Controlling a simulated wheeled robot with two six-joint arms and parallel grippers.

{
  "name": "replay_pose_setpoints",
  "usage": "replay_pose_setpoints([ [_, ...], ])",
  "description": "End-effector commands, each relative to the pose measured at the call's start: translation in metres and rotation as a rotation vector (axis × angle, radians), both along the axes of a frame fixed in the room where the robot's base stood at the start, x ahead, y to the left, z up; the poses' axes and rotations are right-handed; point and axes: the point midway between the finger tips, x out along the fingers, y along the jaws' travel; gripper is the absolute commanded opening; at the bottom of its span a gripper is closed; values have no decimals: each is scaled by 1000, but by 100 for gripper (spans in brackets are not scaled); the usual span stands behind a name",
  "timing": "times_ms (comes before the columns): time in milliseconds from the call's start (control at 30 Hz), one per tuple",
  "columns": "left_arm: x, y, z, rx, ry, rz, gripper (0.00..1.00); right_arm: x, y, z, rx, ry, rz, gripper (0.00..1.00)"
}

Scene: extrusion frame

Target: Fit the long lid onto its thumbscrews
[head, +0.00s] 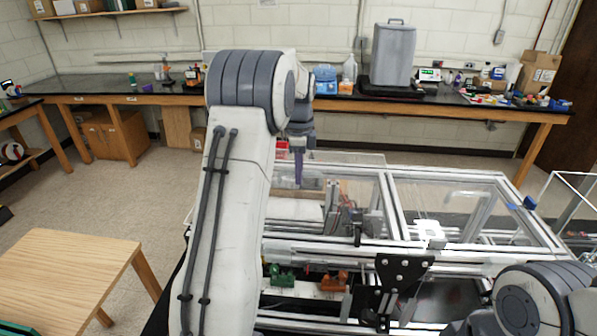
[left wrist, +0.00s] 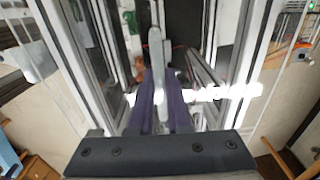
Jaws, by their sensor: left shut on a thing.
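My left gripper (head: 298,168) points down over the back left part of the extrusion frame (head: 392,208). In the left wrist view its purple fingers (left wrist: 162,105) are shut on a light grey upright bar (left wrist: 156,48), which looks like a handle. I cannot tell whether this bar belongs to the long lid. Clear panels edged by silver rails lie across the frame top; I cannot tell which one is the lid. A small blue piece (head: 529,202) sits at the frame's right corner. No thumbscrews can be made out clearly. My right gripper is out of view.
A black triangular plate (head: 402,268) stands at the frame's front. Green (head: 283,276) and orange (head: 333,283) parts sit low at the front left. A wooden table (head: 65,265) is at the left. A long bench (head: 440,102) with equipment runs along the back wall.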

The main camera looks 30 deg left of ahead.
Motion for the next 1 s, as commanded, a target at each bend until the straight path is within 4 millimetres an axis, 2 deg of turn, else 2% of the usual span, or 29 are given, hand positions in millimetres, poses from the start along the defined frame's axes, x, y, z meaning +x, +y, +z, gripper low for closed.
replay_pose_setpoints([
  [1000, 1, 0, -20, 2, -4, 0, 0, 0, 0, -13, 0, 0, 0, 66],
])
